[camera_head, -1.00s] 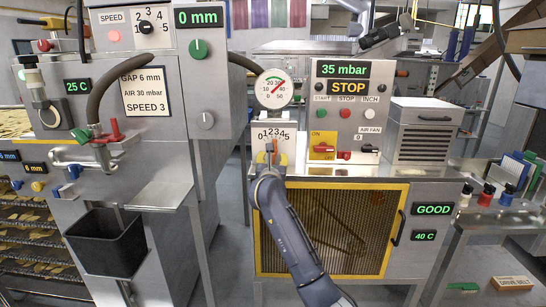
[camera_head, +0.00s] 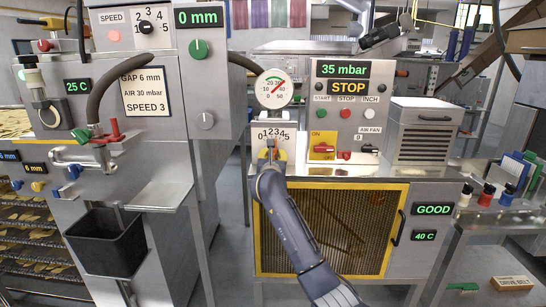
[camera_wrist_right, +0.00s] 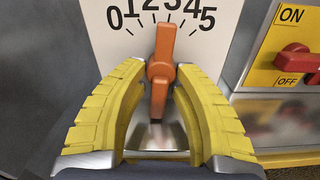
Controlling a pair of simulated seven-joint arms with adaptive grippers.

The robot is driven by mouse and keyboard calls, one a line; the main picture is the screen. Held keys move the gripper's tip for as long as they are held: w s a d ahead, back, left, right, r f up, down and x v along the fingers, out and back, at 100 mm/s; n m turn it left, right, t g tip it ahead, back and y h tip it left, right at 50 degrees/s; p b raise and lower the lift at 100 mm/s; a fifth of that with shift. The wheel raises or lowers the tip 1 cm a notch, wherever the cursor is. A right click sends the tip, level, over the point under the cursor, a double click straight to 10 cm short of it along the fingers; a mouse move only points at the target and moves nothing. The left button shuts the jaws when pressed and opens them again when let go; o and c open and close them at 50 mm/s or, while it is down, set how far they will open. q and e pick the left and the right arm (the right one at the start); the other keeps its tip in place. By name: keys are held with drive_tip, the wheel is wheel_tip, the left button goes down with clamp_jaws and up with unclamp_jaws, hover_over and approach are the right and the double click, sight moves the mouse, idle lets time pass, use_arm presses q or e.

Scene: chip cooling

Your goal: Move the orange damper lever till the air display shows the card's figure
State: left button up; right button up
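The orange damper lever (camera_wrist_right: 164,45) stands almost upright in the right wrist view, its top between the 2 and 3 of the white scale plate (camera_wrist_right: 100,38). The yellow fingers of my right gripper (camera_wrist_right: 161,76) close in on both sides of the lever, and their tips appear to touch it. In the head view the right gripper (camera_head: 271,155) covers the lower part of the plate. The air display (camera_head: 343,69) reads 35 mbar. The card (camera_head: 146,91) reads GAP 6 mm, AIR 30 mbar, SPEED 3. My left gripper is not in view.
A round gauge (camera_head: 274,89) above the plate has its red needle between 30 and 40. A yellow ON/OFF switch panel (camera_head: 322,147) stands close to the right of the lever. A display below reads STOP (camera_head: 348,87). A mesh door (camera_head: 365,215) lies below my arm.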

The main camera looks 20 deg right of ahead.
clamp_jaws()
drive_tip(key=shift+n, duration=0.6)
drive_tip(key=shift+o, duration=2.1)
unclamp_jaws()
drive_tip(key=v, duration=1.2)
